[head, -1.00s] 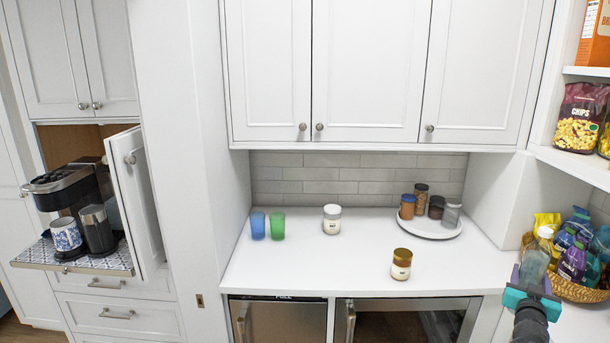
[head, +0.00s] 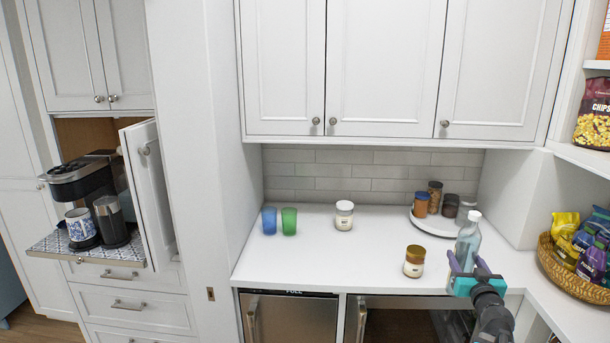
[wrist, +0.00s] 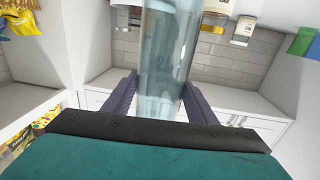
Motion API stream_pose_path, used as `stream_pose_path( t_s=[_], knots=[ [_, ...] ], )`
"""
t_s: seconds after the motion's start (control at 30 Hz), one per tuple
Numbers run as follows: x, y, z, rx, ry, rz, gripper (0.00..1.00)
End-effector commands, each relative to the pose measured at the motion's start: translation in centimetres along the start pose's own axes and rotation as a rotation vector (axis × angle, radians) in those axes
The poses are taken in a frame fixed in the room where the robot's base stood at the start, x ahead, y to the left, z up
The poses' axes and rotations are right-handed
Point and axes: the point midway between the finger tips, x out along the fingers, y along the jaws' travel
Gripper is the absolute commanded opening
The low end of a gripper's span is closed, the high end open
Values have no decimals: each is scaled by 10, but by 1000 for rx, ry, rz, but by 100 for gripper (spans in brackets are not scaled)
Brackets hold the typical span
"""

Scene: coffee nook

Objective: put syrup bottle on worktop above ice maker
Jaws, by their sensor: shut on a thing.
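The syrup bottle (head: 468,240) is clear, pale blue-grey, with a white cap. My gripper (head: 467,268) is shut on its lower part and holds it roughly upright at the right front of the white worktop (head: 315,255). Whether its base touches the worktop is hidden. In the wrist view the bottle (wrist: 165,55) stands between my two purple fingers (wrist: 160,98). Under the worktop, a steel-fronted appliance (head: 290,320), seemingly the ice maker, is at left. A dark glass-fronted appliance (head: 400,326) is to its right, nearer below the bottle.
An amber-lidded jar (head: 414,262) stands just left of the bottle. A round tray (head: 424,226) with several jars is behind. A white-lidded jar (head: 344,215), blue cup (head: 269,221) and green cup (head: 289,221) stand farther left. A basket (head: 570,282) is at right. The worktop's front left is clear.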

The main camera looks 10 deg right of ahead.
Motion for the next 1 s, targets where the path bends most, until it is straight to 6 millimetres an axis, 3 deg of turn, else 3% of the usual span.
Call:
stream_pose_path(
  t_s=[0.1,0.47,0.77,1.0],
  knots=[
    [6,-40,5,1,3,-93,0],
    [6,-154,26,2,3,-369,0],
    [-11,-248,48,3,3,-607,0],
    [-35,-318,68,4,4,-802,0]
  ],
)
